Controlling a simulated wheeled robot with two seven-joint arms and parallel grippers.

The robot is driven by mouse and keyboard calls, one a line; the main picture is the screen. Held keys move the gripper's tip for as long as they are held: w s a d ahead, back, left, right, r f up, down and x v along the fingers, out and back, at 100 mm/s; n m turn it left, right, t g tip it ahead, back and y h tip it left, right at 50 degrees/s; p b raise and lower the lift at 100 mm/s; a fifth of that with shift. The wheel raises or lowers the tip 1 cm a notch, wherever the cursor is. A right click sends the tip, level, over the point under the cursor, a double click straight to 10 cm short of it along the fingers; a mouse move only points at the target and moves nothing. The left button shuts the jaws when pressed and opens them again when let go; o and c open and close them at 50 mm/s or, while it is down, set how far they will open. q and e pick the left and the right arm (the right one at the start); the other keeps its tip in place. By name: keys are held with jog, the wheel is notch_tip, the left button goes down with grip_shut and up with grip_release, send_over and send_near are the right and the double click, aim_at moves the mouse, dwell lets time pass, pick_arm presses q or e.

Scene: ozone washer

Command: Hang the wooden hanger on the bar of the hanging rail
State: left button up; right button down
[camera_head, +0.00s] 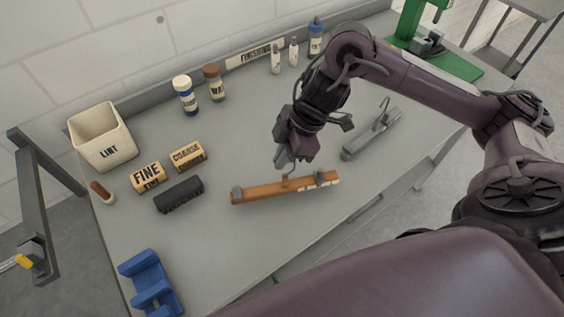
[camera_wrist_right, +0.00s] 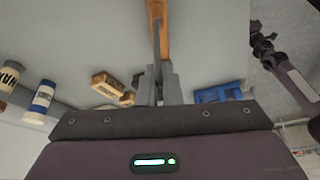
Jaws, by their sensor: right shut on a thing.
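The wooden hanger (camera_head: 285,187) is a brown bar with grey clips and a pale label, low over or touching the grey bench; I cannot tell which. My right gripper (camera_head: 284,160) is above its middle, shut on its hook. The wrist view shows the fingers (camera_wrist_right: 158,84) closed around the thin hook, with the wooden bar (camera_wrist_right: 164,30) beyond. A dark upright frame (camera_head: 38,200) at the far left looks like the hanging rail, with a yellow-tipped piece (camera_head: 22,261) on it. My left gripper (camera_wrist_right: 262,42) seems to show small at the wrist view's right; its jaws are unclear.
A LINT bin (camera_head: 101,137), FINE block (camera_head: 147,176), COARSE block (camera_head: 188,155), black brush (camera_head: 178,194) and blue holder (camera_head: 151,283) occupy the left side. Bottles stand along the back. The front middle is clear.

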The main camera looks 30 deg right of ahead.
aim_at(285, 174)
jog(key=shift+f, duration=1.15)
jog(key=c, duration=2.1)
grip_release()
jog(key=shift+f, duration=0.1)
jog(key=o, duration=0.5)
pick_arm(q)
jog(key=shift+w+a+f, duration=0.15)
jog(key=shift+w+f, duration=0.15)
jog(key=shift+w, duration=0.1)
